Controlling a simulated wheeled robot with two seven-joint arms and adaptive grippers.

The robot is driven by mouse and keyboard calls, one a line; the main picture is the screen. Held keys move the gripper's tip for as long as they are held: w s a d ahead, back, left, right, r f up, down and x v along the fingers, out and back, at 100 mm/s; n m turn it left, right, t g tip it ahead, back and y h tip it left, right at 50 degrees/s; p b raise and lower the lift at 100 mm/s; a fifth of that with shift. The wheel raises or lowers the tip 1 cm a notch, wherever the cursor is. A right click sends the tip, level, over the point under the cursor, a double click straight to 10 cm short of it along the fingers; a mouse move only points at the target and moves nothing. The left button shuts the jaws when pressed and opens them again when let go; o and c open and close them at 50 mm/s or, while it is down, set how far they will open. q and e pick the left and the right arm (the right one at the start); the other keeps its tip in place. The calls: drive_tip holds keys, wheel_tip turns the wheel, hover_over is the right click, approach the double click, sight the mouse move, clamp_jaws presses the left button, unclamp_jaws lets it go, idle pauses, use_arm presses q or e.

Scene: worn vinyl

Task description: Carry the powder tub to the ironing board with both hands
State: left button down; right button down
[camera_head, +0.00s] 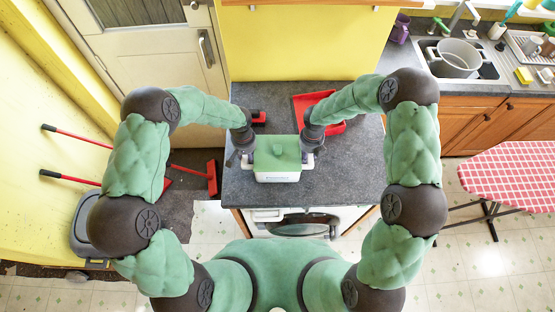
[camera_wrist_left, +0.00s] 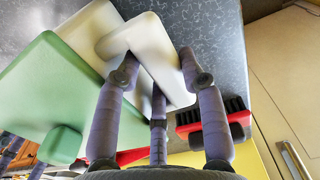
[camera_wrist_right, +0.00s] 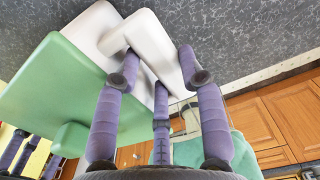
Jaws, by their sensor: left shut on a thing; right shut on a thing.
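The powder tub (camera_head: 278,160) is a white box with a green lid and a green knob. It is upright at the counter's front, between my two grippers. My left gripper (camera_head: 238,158) is shut on the tub's left white handle (camera_wrist_left: 150,50). My right gripper (camera_head: 312,158) is shut on its right white handle (camera_wrist_right: 155,45). I cannot tell whether the tub's base touches the grey counter (camera_head: 345,180). The ironing board (camera_head: 510,175), with a red and white checked cover, stands at the right edge of the head view, apart from the tub.
A red dustpan (camera_head: 300,112) and a red brush (camera_head: 258,118) lie on the counter behind the tub. A sink (camera_head: 460,60) with a pot is at the back right. Red-handled tools and a grey bin (camera_head: 85,225) are at the left. Tiled floor (camera_head: 465,260) is open before the ironing board.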

use_arm(q)
drive_tip(key=shift+r, duration=0.15)
use_arm(e)
drive_tip(key=shift+r, duration=0.15)
